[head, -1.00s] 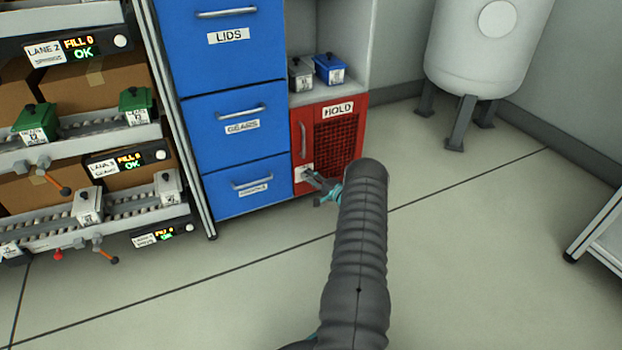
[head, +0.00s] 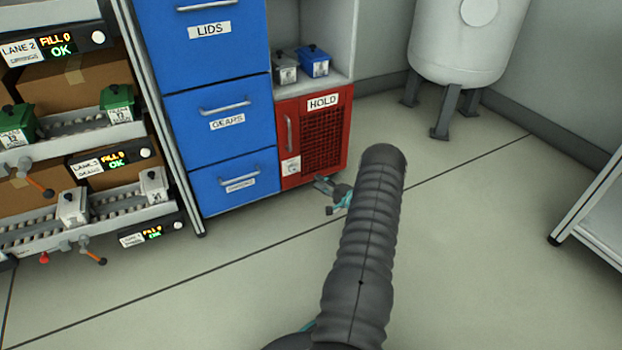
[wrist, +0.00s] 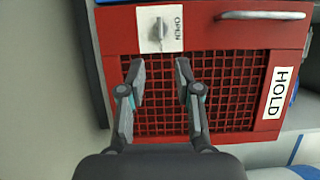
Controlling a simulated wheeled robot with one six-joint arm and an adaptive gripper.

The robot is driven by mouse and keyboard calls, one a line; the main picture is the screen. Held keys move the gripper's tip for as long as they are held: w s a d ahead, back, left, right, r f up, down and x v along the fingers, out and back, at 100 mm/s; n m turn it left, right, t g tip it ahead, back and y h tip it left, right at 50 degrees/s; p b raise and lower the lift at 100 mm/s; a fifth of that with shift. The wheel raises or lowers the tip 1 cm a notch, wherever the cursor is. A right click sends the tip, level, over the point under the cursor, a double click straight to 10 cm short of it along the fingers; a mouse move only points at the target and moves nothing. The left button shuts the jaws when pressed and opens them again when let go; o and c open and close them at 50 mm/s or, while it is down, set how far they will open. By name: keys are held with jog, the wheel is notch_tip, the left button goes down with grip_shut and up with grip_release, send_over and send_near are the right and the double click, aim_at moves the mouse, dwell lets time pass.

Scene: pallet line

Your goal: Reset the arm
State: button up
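My arm reaches out across the middle of the head view, and its gripper (head: 325,188) hangs low in front of the red HOLD cabinet. In the wrist view my gripper (wrist: 160,73) has its two fingers apart with nothing between them. The red HOLD door (wrist: 115,32) is closed. A grey knob on a white plate marked OPEN (wrist: 160,30) lies just beyond the fingertips in that view, apart from them. The plate also shows in the head view (head: 291,167), uncovered, on the door's lower left.
Blue drawers (head: 222,120) stand left of the red door, and lane racks with small boxes (head: 72,206) further left. A grey and a blue container (head: 314,62) sit on the shelf above. A white tank (head: 462,45) and a bench (head: 592,215) stand right. The floor between is clear.

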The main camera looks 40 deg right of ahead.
jog(key=shift+s, duration=0.6)
